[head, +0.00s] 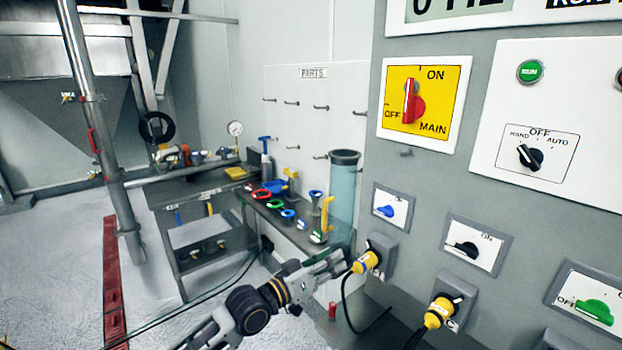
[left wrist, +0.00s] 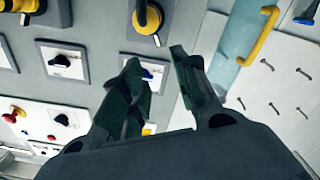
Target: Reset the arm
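My left gripper (head: 338,262) reaches in from the bottom of the head view and hovers beside the upper yellow plug (head: 366,262) on the grey control panel (head: 420,185). In the left wrist view my left gripper (left wrist: 160,85) has its two dark fingers spread apart, with nothing between them. A yellow plug (left wrist: 150,18) shows beyond the fingertips in that view. Whether the gripper touches the plug is hard to tell in the head view. My right gripper is not in view.
The panel carries a red main switch (head: 412,102), a blue switch (head: 386,211), a black switch (head: 467,249), a green switch (head: 594,311) and a lower yellow plug (head: 440,312). A workbench with valves (head: 262,194) and a clear cylinder (head: 343,190) stand behind. Floor at left is mostly open.

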